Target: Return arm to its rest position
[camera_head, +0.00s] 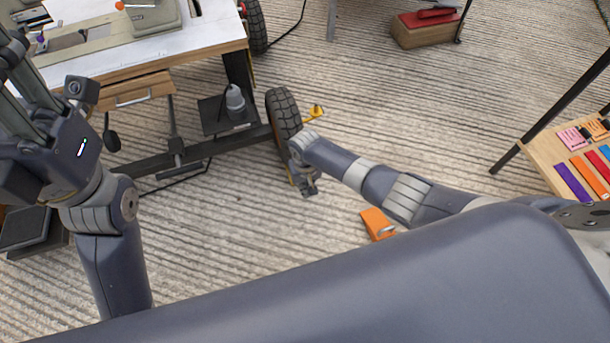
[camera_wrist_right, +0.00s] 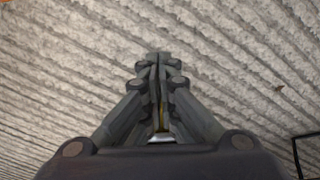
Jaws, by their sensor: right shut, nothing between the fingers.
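My right arm reaches in from the right in the head view, with its gripper (camera_head: 308,188) hanging low over the ribbed floor near a black tyre. In the right wrist view the two fingers of that gripper (camera_wrist_right: 157,60) meet at the tips, shut and empty, with only bare floor beyond them. My left arm rises at the left of the head view beside the white-topped table. Its gripper (camera_head: 14,60) is partly cut off by the left edge, and whether its fingers are open or shut does not show.
The white-topped table (camera_head: 200,58) with a wooden drawer fills the upper left. The tyre (camera_head: 284,112) stands close to my right gripper. An orange block (camera_head: 377,224) lies on the floor below my right forearm. A wooden board (camera_head: 550,165) with coloured strips is at right.

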